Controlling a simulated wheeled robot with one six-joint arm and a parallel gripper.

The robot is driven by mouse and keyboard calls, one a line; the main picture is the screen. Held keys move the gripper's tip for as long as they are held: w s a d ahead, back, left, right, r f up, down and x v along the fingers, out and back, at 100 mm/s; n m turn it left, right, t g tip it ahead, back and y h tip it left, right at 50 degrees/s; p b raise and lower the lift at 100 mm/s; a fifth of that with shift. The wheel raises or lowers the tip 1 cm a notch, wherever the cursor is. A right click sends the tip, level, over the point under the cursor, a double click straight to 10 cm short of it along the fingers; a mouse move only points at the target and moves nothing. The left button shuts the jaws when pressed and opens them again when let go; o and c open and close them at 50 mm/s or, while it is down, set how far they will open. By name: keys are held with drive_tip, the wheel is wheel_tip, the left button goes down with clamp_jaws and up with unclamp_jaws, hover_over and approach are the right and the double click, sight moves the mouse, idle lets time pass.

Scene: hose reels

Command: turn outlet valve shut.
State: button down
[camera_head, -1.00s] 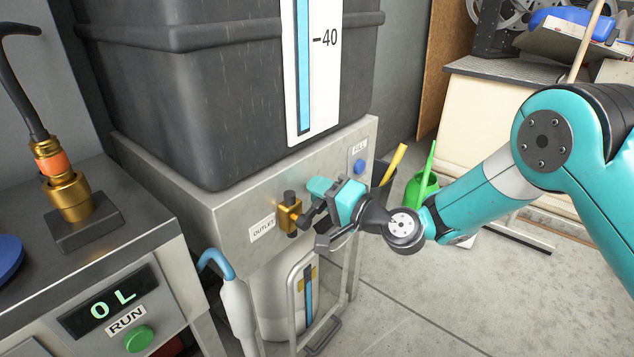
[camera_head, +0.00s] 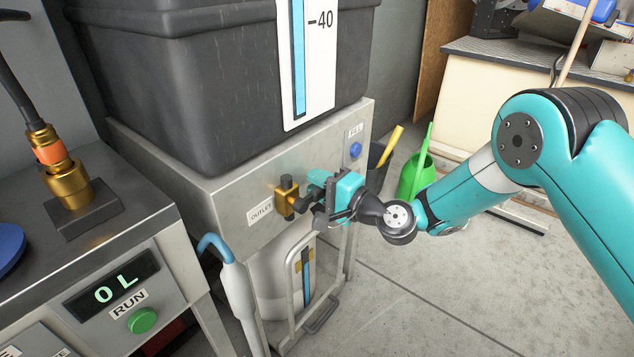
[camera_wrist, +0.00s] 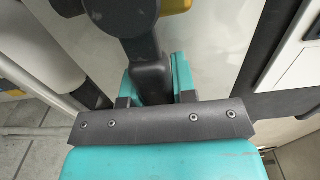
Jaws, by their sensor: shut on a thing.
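The outlet valve (camera_head: 285,199) is a brass body with a dark top, set on the metal front panel beside the OUTLET label (camera_head: 261,211). Its dark lever (camera_head: 302,207) points right, toward my gripper (camera_head: 314,193). In the wrist view, the dark lever (camera_wrist: 152,77) runs down between the teal fingers of my gripper (camera_wrist: 153,88), which is shut on it. A bit of yellow brass (camera_wrist: 175,5) shows at the top edge there. The far end of the lever is hidden by the gripper body.
A black tank (camera_head: 215,85) stands above the panel. A blue button (camera_head: 355,150) is on the panel to the right. A metal frame (camera_head: 293,285) stands below the valve. A green watering can (camera_head: 413,178) is behind my arm. A bench with a RUN button (camera_head: 142,320) is at left.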

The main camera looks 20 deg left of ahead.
drive_tip(key=shift+w+d, duration=0.15)
drive_tip(key=c, duration=0.9)
unclamp_jaws()
drive_tip(key=b+v, duration=1.4)
drive_tip(key=v, duration=0.3)
drive_tip(key=shift+d, duration=0.1)
